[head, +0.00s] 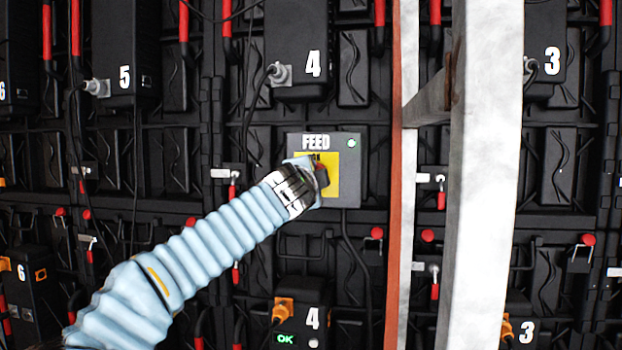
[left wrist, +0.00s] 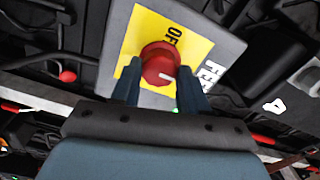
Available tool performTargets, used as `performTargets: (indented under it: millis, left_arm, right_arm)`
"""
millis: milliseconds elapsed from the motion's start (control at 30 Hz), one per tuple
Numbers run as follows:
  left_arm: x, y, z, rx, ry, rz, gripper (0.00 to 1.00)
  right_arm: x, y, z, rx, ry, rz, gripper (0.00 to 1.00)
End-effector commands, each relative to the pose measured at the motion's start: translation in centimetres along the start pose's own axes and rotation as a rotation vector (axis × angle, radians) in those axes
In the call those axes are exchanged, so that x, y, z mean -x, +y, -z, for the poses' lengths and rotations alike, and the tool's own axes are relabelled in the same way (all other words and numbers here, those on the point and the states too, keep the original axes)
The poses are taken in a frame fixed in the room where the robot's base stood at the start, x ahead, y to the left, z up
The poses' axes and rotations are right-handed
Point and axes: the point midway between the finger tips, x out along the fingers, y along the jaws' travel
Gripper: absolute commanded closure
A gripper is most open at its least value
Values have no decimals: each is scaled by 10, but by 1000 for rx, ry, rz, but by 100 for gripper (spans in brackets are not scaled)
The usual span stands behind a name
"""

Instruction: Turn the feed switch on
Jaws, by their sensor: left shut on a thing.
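The feed switch is a grey box (head: 350,193) marked FEED, with a yellow plate (head: 331,187) on its front. In the left wrist view its red round knob (left wrist: 158,60) sits on the yellow plate (left wrist: 197,47), beside the word OFF. A white mark on the knob points to the lower right of that view, not at OFF. My left gripper (left wrist: 159,75) is shut on the knob, one finger on each side. In the head view my left gripper (head: 319,178) covers part of the plate and most of the knob. My right gripper is not in view.
A pale upright beam (head: 483,180) and a thin orange-edged post (head: 396,220) stand right of the box. Black numbered units, such as one marked 4 (head: 297,45), and hanging cables surround it. A small pale-green lamp (head: 350,142) shows at the box's upper right.

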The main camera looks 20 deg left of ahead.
Motion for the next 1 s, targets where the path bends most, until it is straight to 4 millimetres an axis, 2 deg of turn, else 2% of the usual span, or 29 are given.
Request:
performTargets:
  millis: [67,100,267,533,633,767,1000]
  left_arm:
    - [0,2,1,-3,1,-3,86]
    - [0,2,1,-3,1,-3,53]
    - [0,2,1,-2,1,-2,30]
    - [1,1,0,0,0,-1,30]
    - [8,2,0,1,1,0,30]
    - [32,4,-1,1,3,2,30]
    - [91,3,0,0,3,1,30]
  right_arm:
    - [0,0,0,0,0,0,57]
    - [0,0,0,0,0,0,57]
    - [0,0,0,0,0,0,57]
    - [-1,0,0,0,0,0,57]
    - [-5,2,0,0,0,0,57]
    - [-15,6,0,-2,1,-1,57]
    - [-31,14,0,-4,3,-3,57]
